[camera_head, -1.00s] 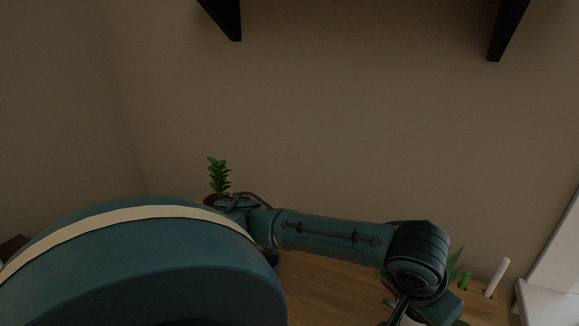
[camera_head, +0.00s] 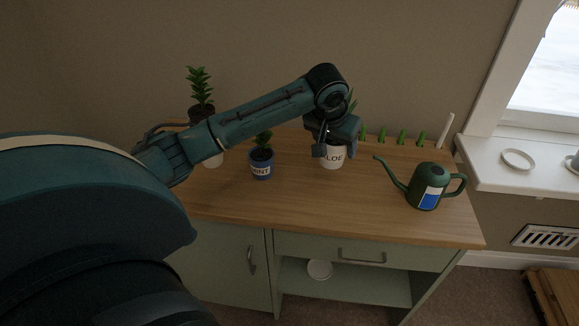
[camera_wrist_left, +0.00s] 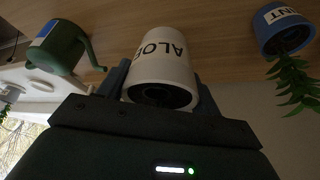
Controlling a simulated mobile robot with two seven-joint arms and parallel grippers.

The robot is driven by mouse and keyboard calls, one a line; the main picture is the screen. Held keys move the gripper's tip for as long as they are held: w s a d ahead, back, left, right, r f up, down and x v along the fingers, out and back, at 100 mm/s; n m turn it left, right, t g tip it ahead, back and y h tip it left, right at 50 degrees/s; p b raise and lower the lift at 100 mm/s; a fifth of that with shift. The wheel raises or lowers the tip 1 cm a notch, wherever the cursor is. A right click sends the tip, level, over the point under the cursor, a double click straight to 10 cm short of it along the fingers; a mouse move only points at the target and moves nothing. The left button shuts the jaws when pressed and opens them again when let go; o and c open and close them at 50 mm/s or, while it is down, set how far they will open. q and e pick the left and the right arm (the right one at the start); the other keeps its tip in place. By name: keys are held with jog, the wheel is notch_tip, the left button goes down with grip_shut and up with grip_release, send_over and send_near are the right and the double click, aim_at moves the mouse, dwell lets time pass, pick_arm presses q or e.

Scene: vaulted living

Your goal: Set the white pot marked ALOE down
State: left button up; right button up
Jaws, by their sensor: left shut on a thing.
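The white pot marked ALOE (camera_head: 332,157) is upright at the back of the wooden worktop, with its green leaves partly hidden behind my arm. In the left wrist view the white pot (camera_wrist_left: 163,68) sits between the two fingers, its lettering upside down. My left gripper (camera_head: 338,147) is shut on it, with a finger on each side. The pot's base is at or just above the worktop (camera_head: 310,205); I cannot tell whether it touches. My right gripper is not in view.
A blue pot marked MINT (camera_head: 261,165) stands left of the white pot. A green watering can (camera_head: 428,188) stands to the right. A taller plant (camera_head: 201,95) is at the back left. Several green stakes and a white stick (camera_head: 445,130) line the back. The front worktop is clear.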

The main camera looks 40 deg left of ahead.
pick_arm(q)
jog(key=w+a+f, duration=0.2)
jog(key=w+a, duration=0.2)
jog(key=a, duration=0.1)
jog(key=shift+s+f+b, duration=0.15)
jog(key=shift+f+b, duration=0.05)
jog(key=shift+f, duration=2.2)
jog(key=shift+s+f+b, duration=0.1)
jog(key=shift+f+b, duration=0.1)
jog(key=shift+f, duration=2.2)
jog(key=shift+f, duration=0.1)
jog(key=o, duration=1.2)
jog(key=shift+f, duration=0.1)
